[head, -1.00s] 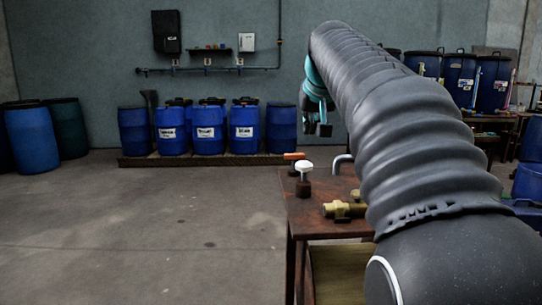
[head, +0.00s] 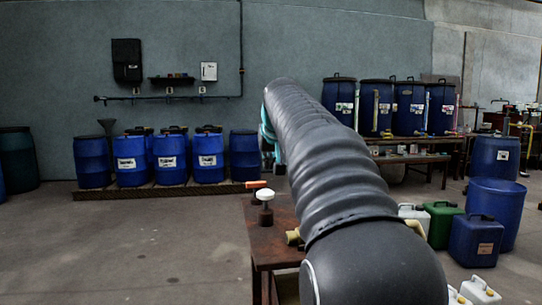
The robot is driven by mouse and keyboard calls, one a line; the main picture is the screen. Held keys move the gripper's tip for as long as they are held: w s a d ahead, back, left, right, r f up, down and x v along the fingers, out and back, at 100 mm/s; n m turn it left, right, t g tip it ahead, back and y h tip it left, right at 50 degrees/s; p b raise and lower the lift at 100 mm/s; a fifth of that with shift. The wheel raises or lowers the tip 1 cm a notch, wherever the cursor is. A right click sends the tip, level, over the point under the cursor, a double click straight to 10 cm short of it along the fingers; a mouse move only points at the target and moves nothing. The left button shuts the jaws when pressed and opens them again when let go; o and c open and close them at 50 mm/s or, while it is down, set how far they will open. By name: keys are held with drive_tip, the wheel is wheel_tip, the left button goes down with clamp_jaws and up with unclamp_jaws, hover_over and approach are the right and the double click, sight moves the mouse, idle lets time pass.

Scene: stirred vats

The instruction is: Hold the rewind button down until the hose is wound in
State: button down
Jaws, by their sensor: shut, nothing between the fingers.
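My gripper (head: 279,169) shows only as a small dark end below the teal wrist, mostly hidden behind my arm. It is shut, with nothing seen in it, and appears above the far end of a rusty brown bench. I cannot make out a rewind button or a hose reel; my arm covers part of the middle of the view. A white round knob (head: 265,197) on a dark stem stands on the bench (head: 272,245), next to an orange handle (head: 256,184). I cannot tell what either works.
Blue drums (head: 208,158) stand on a low pallet by the back wall. More blue drums (head: 411,106) stand on a bench at the right. A blue jerrycan (head: 475,240) and a green one (head: 441,222) are on the floor at right. The floor at left is clear.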

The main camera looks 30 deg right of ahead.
sight(268, 193)
drive_tip(key=w+f, duration=0.1)
drive_tip(key=f, duration=0.2)
drive_tip(key=w+f, duration=0.1)
drive_tip(key=f, duration=0.1)
drive_tip(key=shift+w+d+b, duration=0.3)
drive_tip(key=shift+d, duration=0.1)
drive_tip(key=shift+f, duration=0.9)
drive_tip(key=shift+f+b, duration=0.95)
drive_tip(key=shift+f, duration=0.75)
drive_tip(key=shift+r, duration=0.1)
wheel_tip(268, 193, up, 4)
drive_tip(key=p, duration=0.4)
drive_tip(key=shift+r, duration=0.25)
drive_tip(key=v, duration=1)
drive_tip(key=shift+a, duration=0.1)
